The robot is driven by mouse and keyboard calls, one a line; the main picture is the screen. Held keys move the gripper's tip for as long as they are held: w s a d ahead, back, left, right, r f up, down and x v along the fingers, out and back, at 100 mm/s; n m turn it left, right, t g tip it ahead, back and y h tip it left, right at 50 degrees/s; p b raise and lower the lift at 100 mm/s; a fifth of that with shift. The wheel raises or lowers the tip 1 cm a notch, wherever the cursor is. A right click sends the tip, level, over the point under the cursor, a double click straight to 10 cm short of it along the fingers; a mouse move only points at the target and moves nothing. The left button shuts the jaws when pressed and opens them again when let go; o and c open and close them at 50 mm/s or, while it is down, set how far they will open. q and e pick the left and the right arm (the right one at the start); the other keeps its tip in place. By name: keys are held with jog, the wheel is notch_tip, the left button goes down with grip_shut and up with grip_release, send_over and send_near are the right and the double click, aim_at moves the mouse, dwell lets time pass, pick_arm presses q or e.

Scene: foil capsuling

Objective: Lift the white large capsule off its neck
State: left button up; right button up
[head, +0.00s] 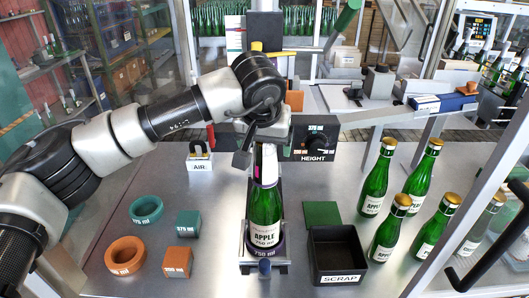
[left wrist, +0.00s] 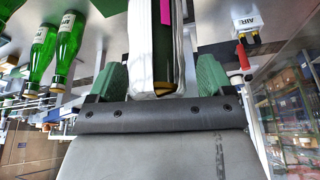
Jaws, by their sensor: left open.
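A green bottle (head: 264,208) labelled APPLE 750 ML stands upright in a dark 750 ml ring (head: 265,250) on the central stand. White capsule material with a pink strip (head: 266,163) is on its neck, below my left gripper (head: 262,148). In the left wrist view the white capsule (left wrist: 139,50) lies along both sides of a dark neck with a gold end (left wrist: 165,88). The green finger pads of my left gripper (left wrist: 160,78) are spread, one on each side of it. Whether they touch it is unclear. My right gripper is not in view.
Several gold-capped bottles (head: 375,182) stand at the right. A black SCRAP bin (head: 337,235) sits right of the stand. Orange and green rings (head: 146,208) and blocks lie at the left. The AIR unit (head: 199,163) and HEIGHT box (head: 318,138) stand behind.

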pick_arm(q)
jog(key=c, duration=0.7)
jog(key=shift+c, duration=0.2)
jog(key=shift+r, duration=0.15)
jog(key=shift+r+b, duration=0.4)
jog(key=shift+r, duration=0.2)
notch_tip(320, 180, up, 14)
jog(key=b, duration=0.3)
jog(key=shift+f, duration=0.25)
